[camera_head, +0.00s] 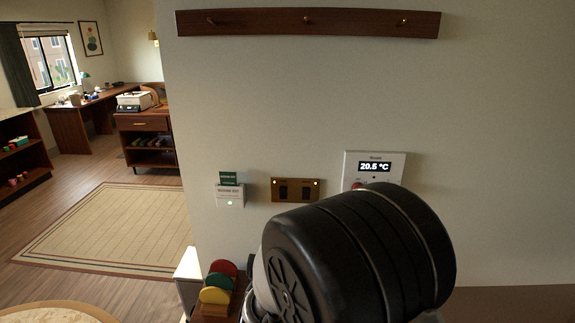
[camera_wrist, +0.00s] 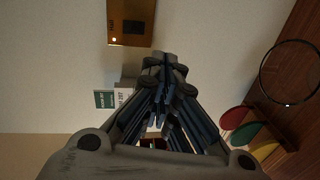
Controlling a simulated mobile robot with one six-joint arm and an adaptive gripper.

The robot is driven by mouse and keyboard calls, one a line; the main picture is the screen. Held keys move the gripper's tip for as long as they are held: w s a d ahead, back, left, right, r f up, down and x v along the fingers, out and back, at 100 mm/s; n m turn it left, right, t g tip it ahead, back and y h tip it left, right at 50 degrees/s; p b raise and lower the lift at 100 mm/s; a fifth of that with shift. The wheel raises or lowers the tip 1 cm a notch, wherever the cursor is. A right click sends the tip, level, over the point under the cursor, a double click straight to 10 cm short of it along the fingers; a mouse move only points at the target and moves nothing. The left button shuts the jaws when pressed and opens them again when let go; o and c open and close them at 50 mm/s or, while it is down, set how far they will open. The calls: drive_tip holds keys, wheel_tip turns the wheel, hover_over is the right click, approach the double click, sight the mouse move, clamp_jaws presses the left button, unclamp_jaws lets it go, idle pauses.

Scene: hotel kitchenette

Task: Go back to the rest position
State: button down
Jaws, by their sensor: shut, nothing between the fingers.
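My gripper (camera_wrist: 165,65) shows in the wrist view with its fingers together and nothing between them. It points toward the pale wall, with the brass switch plate (camera_wrist: 132,22) beyond its tips, and appears apart from it. In the head view a large black joint of my arm fills the lower middle and the gripper itself is hidden. The joint covers the bottom of the white thermostat (camera_head: 374,165), which reads 20.5 °C. The brass switch plate also shows there (camera_head: 295,190), left of the thermostat. A white card holder (camera_head: 230,196) with a green card (camera_head: 229,178) is left of that.
A wooden rack with red, green and yellow discs (camera_head: 216,295) stands at the lower left of my arm. A wooden peg rail (camera_head: 308,22) runs along the wall above. A beige rug (camera_head: 110,228) and open floor lie at left, with a desk (camera_head: 75,118) behind.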

drive_tip(key=s+d+r+m+g+y, duration=0.3)
drive_tip(key=s+d+r+m+g, duration=0.3)
drive_tip(key=s, duration=0.5)
drive_tip(key=s+d+m+g+h, duration=0.1)
drive_tip(key=s+d+m, duration=0.2)
drive_tip(key=s, duration=0.5)
drive_tip(key=s+d+m+g+h, duration=0.1)
drive_tip(key=s+d+m, duration=0.3)
drive_tip(key=s, duration=0.4)
drive_tip(key=s+d+f+m+g+h, duration=0.1)
drive_tip(key=s+d+m+g, duration=0.2)
drive_tip(key=s+d, duration=0.3)
drive_tip(key=s, duration=0.2)
drive_tip(key=shift+s+m, duration=0.3)
drive_tip(key=shift+m, duration=0.1)
drive_tip(key=shift+f, duration=0.1)
